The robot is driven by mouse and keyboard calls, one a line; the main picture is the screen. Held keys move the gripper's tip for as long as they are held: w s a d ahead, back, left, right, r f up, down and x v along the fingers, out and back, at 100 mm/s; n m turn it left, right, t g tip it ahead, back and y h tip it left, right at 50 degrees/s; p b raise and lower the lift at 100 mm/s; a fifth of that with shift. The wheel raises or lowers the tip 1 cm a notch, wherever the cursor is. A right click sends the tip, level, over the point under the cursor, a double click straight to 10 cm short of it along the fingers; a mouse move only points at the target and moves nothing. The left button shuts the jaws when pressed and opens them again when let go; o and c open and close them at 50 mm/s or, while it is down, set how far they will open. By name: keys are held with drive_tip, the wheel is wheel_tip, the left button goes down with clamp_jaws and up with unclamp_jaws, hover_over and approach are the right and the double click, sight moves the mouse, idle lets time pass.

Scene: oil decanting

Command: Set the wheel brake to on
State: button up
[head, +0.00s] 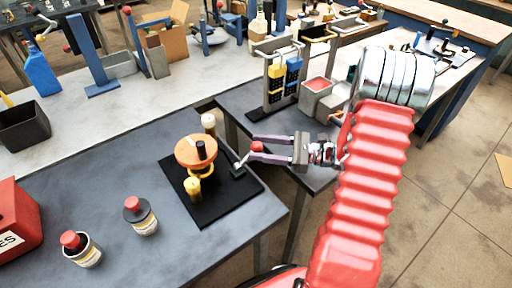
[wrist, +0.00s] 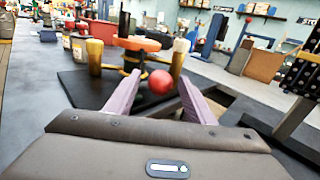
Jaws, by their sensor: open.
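An orange wheel (head: 196,150) with a dark knob on top stands on a black base plate (head: 222,205). A brake lever with a red ball (head: 257,147) is at the plate's right edge. My gripper (head: 252,148) reaches in from the right, open, with its fingers on either side of the red ball. In the wrist view the red ball (wrist: 160,82) shows between the two fingertips, with the wheel (wrist: 137,43) behind it. Whether a finger touches the ball I cannot tell.
Two yellow-tan posts (wrist: 94,57) flank the wheel. Two red-capped bottles (head: 140,215) and a red box (head: 17,222) stand on the grey table to the left. A rack with yellow and blue parts (head: 283,80) stands behind my gripper.

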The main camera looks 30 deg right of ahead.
drive_tip(key=shift+w+a, duration=0.4)
drive_tip(key=shift+a, duration=0.2)
drive_tip(key=shift+c, duration=0.4)
